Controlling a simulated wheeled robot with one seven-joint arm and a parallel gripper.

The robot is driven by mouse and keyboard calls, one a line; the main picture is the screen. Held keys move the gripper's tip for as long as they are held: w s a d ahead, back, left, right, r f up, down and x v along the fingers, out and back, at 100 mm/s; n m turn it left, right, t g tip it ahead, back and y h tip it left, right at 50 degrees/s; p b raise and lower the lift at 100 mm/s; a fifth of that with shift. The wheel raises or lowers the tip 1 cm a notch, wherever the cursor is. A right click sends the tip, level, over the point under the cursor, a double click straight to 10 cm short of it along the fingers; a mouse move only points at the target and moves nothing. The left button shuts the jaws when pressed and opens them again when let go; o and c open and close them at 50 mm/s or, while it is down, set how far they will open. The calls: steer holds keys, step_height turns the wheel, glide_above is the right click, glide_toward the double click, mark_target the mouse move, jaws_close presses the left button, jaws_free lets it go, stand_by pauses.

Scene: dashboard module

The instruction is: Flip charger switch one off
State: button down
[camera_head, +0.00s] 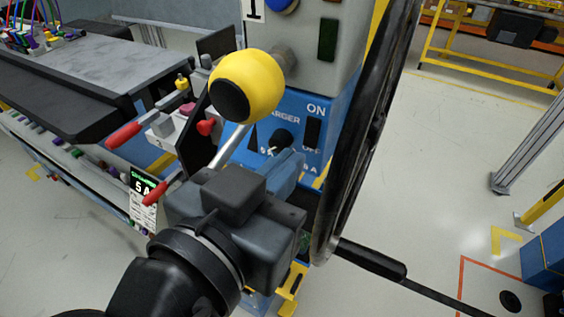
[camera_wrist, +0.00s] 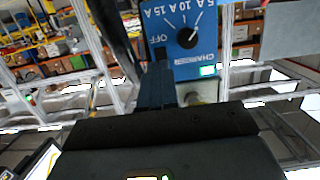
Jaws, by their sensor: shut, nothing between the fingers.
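The blue charger panel (camera_head: 262,108) sits under a grey box in the head view, with a black knob (camera_head: 282,140) and a black rocker switch (camera_head: 312,132) between its ON and OFF labels. The panel appears upside down in the wrist view (camera_wrist: 208,58), with the knob (camera_wrist: 187,38) near the top. The switch (camera_wrist: 160,54) is partly seen there, just beyond my fingertips.
A yellow ball lever (camera_head: 250,85) stands left of the panel, partly in front of it. A large black wheel (camera_head: 365,130) stands close on the right. Red-tipped levers (camera_head: 125,134) lie to the left. Open floor is on the far right.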

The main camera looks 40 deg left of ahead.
mark_target(309, 143)
steer(key=shift+p+x, duration=0.35)
steer(key=shift+x, duration=1.5)
